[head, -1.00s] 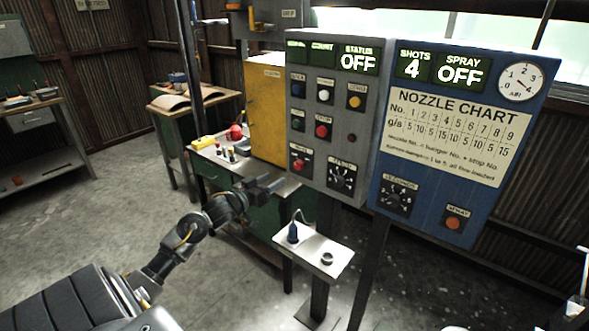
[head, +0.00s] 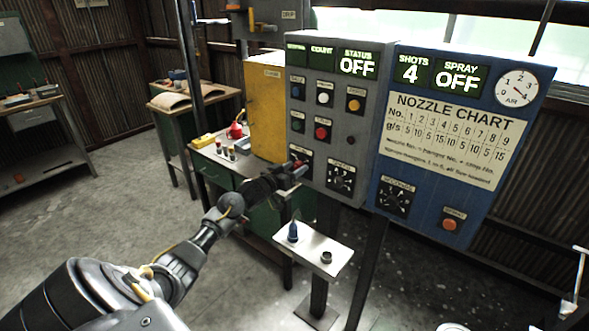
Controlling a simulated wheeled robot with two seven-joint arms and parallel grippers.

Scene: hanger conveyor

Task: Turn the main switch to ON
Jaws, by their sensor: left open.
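The grey control panel (head: 352,118) stands in the middle of the head view, and its STATUS display (head: 358,63) reads OFF. The main switch (head: 301,163) is the red knob at the panel's lower left, under a small label too blurred to read. My left gripper (head: 290,173) is open, with its fingertips at the knob. The fingers partly cover the knob, and I cannot tell whether they touch it or straddle it. My right gripper is not in view.
A rotary dial (head: 341,178) sits just right of the switch. A blue panel (head: 452,210) with a nozzle chart stands further right. A small white stand (head: 310,255) holding a blue-tipped item is below. A yellow cabinet (head: 264,110) and a workbench are behind on the left.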

